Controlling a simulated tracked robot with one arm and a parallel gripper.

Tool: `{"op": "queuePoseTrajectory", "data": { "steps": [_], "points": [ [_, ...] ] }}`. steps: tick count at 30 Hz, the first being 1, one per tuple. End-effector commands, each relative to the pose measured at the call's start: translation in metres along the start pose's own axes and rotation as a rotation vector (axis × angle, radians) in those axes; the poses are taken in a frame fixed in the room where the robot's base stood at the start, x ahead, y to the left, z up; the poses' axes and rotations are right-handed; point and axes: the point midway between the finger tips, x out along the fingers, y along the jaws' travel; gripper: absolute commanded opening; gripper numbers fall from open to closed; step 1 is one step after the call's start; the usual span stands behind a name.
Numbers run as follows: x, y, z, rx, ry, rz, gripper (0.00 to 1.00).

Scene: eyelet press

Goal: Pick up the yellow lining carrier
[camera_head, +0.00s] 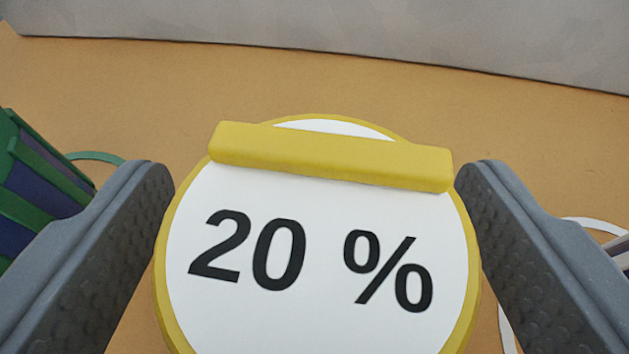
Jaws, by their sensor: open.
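The yellow lining carrier (330,157) is in the middle of the head camera view. It is a round disc with a yellow rim, a white face marked "20 %" in black, and a raised yellow bar across its upper part. The bar tilts slightly down to the right. My gripper (315,180) is open, with one grey finger on each side of the disc. The fingertips are near the two ends of the bar, and no firm contact can be made out. The disc's lower edge is cut off by the frame.
A green and dark blue slatted object (40,190) stands at the left edge, close to the left finger. A white curved item (597,226) shows at the right edge, partly hidden by the right finger. The orange-tan surface (300,80) behind the disc is clear up to a grey wall (400,25).

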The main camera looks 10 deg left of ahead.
Motion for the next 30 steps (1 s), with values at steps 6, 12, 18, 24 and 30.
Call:
{"op": "queuePoseTrajectory", "data": {
  "steps": [6,12,18,24,30],
  "points": [
    [0.019,0.0,0.001,0.0,0.0,0.0,0.77],
    [0.021,0.001,0.001,0.001,0.0,0.001,0.77],
    [0.021,0.001,0.001,0.001,-0.001,0.001,0.47],
    [0.021,0.001,0.001,0.001,-0.001,0.002,0.28],
    [0.02,0.001,0.0,0.001,-0.001,0.002,0.28]
  ]
}}
